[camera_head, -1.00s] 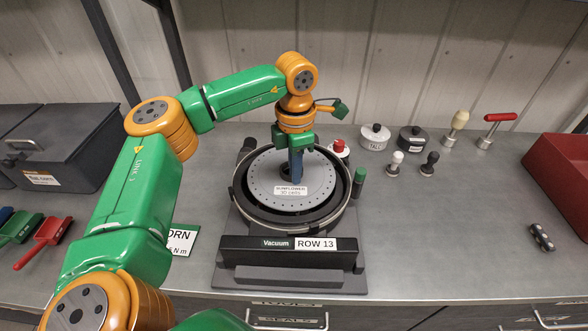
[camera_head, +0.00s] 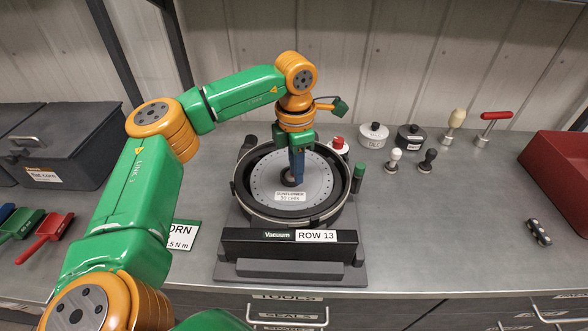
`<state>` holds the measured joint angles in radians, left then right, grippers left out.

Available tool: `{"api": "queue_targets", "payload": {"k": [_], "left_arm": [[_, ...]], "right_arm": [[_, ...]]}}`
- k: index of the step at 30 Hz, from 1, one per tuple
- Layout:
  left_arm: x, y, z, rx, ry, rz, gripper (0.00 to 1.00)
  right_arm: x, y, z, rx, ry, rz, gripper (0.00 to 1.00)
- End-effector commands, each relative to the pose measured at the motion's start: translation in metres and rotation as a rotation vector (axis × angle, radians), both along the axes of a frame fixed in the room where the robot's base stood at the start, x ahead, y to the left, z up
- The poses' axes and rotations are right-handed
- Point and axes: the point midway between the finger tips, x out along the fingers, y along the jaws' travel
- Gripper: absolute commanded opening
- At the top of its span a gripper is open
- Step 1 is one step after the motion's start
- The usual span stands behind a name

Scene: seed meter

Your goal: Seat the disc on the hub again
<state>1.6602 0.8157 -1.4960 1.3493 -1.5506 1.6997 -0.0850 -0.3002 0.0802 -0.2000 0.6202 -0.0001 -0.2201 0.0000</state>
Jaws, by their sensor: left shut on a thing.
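The disc (camera_head: 316,188) is a pale grey plate with small holes near its edge and a "SUNFLOWER 30 cells" label. It lies low inside the dark round housing (camera_head: 243,196) of the seed meter and looks about level. My left gripper (camera_head: 295,150) is above the disc's centre, pointing down. It is shut on an upright blue piece (camera_head: 296,166) that reaches down to the centre. I cannot tell whether this piece is part of the disc. A dark round spot shows at its foot. The hub is mostly hidden there. My right gripper is out of view.
A red-topped knob (camera_head: 338,144) and a green-topped post (camera_head: 358,177) stand close beside the housing. A red bin (camera_head: 560,170) is at far right. The right-front bench is mostly clear.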

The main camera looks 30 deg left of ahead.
Motion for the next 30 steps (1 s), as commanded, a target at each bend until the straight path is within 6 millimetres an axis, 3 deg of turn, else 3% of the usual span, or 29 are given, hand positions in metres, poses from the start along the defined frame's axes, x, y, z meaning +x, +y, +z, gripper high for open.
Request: {"api": "queue_targets", "payload": {"k": [1, 21, 30], "left_arm": [[-0.014, -0.002, -0.022, 0.002, 0.086, -0.010, 0.00], [-0.012, -0.001, -0.018, -0.030, 0.180, -0.004, 0.00], [-0.011, 0.000, -0.016, -0.032, 0.180, -0.002, 0.00]], "right_arm": [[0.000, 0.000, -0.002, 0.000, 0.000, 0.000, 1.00], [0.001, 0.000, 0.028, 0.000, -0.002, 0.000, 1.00], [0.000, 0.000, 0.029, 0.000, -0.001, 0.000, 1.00]]}}
